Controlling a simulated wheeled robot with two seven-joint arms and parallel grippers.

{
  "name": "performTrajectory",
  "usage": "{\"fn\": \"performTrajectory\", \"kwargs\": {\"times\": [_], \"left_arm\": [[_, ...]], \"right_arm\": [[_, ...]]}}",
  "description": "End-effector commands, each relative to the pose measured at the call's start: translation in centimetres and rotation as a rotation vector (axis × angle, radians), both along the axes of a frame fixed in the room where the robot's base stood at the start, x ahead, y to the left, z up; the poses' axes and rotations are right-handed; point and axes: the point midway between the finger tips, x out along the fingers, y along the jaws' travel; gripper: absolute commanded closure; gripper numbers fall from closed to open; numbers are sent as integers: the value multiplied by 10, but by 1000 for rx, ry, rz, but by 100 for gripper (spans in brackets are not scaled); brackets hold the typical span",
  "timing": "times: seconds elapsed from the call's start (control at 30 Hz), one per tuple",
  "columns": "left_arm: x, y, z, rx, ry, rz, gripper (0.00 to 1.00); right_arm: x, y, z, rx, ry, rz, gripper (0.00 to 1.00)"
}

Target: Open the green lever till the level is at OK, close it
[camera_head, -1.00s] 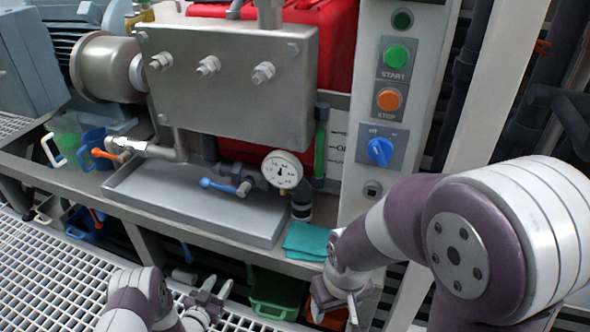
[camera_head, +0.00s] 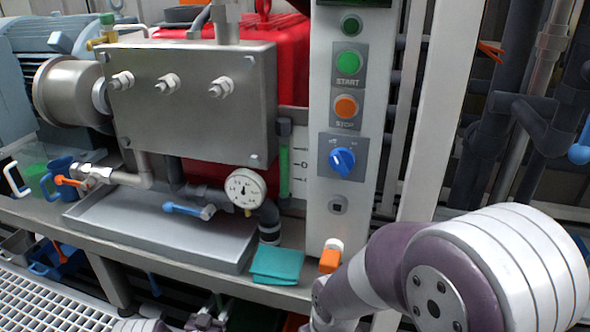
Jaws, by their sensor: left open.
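A small green-topped handle (camera_head: 107,19) sits on a brass valve at the upper left, behind the steel box. The level gauge (camera_head: 284,165) is a narrow upright tube, green along most of its visible length, with a dark cap. Its scale (camera_head: 300,166) is partly covered by the control column, so only part of the label shows. My left gripper (camera_head: 206,319) is open and empty at the bottom edge, partly cut off, well below and apart from the valves. My right arm fills the lower right; its gripper is below the frame.
A control column carries a green START button (camera_head: 348,63), an orange STOP button (camera_head: 345,106) and a blue knob (camera_head: 342,161). A dial gauge (camera_head: 244,190), blue lever (camera_head: 187,209), orange lever (camera_head: 68,181) and orange-handled fitting (camera_head: 330,260) sit low. A teal cloth (camera_head: 277,265) lies on the shelf.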

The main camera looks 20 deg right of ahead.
Motion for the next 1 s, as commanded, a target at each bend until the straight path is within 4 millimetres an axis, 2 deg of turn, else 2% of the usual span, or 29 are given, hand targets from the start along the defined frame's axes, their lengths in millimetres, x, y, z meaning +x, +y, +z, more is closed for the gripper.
{"fn": "performTrajectory", "kwargs": {"times": [0.07,0.1,0.2,0.5,0.7,0.8,1.0], "left_arm": [[0,0,0,0,0,0,56],[0,0,0,0,0,0,69],[0,0,0,0,0,0,100],[-1,-1,1,-14,11,0,100],[-12,-16,6,-254,186,0,100],[-15,-19,6,-320,234,0,100],[-24,-32,18,-550,401,-1,100]], "right_arm": [[0,0,0,0,0,0,37],[0,0,0,0,0,0,37],[0,0,0,0,0,0,37],[0,0,2,0,0,0,37],[0,0,11,0,0,0,37],[0,0,12,0,0,0,37],[0,0,25,0,0,0,37]]}}
